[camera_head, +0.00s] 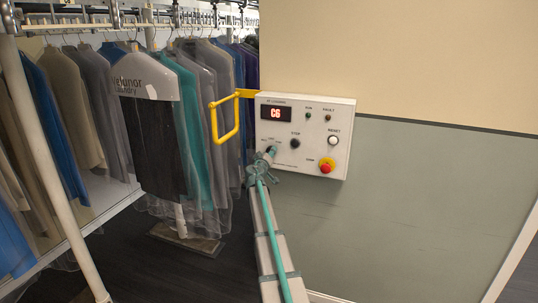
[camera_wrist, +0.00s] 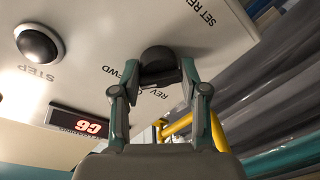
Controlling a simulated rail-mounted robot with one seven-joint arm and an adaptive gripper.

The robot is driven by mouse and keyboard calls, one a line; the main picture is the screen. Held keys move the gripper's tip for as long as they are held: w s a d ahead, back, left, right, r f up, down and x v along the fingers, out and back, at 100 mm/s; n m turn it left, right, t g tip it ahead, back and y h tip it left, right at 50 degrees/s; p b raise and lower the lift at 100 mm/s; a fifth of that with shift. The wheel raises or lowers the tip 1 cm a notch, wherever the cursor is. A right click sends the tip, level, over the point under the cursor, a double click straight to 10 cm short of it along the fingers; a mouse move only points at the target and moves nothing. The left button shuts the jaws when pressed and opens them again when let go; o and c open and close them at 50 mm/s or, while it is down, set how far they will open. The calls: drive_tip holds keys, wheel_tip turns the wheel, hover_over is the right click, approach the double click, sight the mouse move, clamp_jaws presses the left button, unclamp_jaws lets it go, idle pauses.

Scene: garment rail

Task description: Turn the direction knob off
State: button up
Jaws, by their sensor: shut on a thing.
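The direction knob (camera_wrist: 158,58) is black and round, on the white control panel, with FWD and REV printed beside it in the wrist view. My gripper (camera_wrist: 161,78) has one finger on each side of the knob and is shut on it. The fingers cover part of the knob, and I cannot tell which position it points to. In the head view my gripper (camera_head: 265,162) reaches the lower left of the control panel (camera_head: 310,112) and hides the knob there.
The panel has a red display (camera_head: 275,113) reading C6, a STEP button (camera_head: 295,143), a RESET button (camera_head: 333,140) and a red stop button (camera_head: 326,166) on yellow. A yellow bar loop (camera_head: 213,122) stands left of the panel. Bagged garments (camera_head: 150,130) hang further left.

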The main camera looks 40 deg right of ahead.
drive_tip(key=shift+r+n, duration=0.1)
drive_tip(key=shift+n, duration=0.3)
drive_tip(key=n, duration=0.2)
drive_tip(key=shift+r+n, duration=0.1)
drive_tip(key=shift+n, duration=0.2)
drive_tip(key=n, duration=0.3)
drive_tip(key=shift+n+g+p, duration=0.4)
drive_tip(key=shift+r, duration=0.1)
drive_tip(key=o, duration=1.1)
drive_tip(key=shift+d, duration=0.1)
drive_tip(key=shift+s, duration=0.1)
